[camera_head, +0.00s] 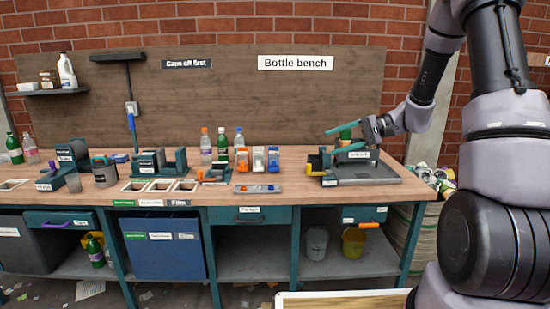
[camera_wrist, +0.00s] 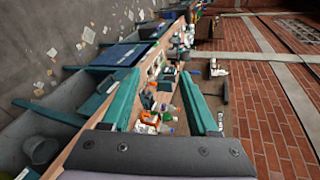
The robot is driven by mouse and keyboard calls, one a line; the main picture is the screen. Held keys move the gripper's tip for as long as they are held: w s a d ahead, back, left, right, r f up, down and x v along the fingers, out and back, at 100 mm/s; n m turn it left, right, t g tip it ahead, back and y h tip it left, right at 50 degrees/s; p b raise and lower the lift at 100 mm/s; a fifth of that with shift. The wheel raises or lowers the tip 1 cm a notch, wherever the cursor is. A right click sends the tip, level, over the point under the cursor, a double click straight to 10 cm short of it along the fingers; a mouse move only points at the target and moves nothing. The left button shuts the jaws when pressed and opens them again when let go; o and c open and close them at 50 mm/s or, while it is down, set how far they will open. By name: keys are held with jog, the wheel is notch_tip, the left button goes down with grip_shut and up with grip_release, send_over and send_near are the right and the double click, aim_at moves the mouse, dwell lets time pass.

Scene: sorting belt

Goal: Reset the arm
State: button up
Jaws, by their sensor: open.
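My gripper (camera_head: 342,138) is at the right end of the bench in the head view, above the grey tray-like station (camera_head: 365,172). Its two teal fingers are spread apart and point left. In the wrist view my gripper (camera_wrist: 158,80) shows both teal fingers wide apart, with nothing held between them; the bench and its bottles lie farther off. A green object (camera_head: 346,134) shows between the fingers in the head view, seemingly behind them; its full shape is hidden. My arm reaches in from the right.
The wooden bench (camera_head: 300,192) carries three bottles (camera_head: 222,142), small orange, white and blue packs (camera_head: 257,158), and teal devices (camera_head: 158,162) at left. A backboard (camera_head: 320,100) stands behind. Blue (camera_head: 165,255) and grey bins, a grey bucket and a yellow bucket (camera_head: 353,243) are below.

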jog(key=s+d+r+t+h, duration=0.3)
jog(key=s+r+h, duration=0.3)
jog(key=s, duration=0.5)
jog(key=s+d+r+t+h, duration=0.2)
jog(key=s+r+h, duration=0.4)
jog(key=s+r, duration=0.3)
jog(key=s+d, duration=0.1)
jog(key=s, duration=0.2)
jog(key=shift+s+d+m+t, duration=0.2)
jog(key=shift+m+t, duration=0.1)
jog(key=shift+t, duration=0.1)
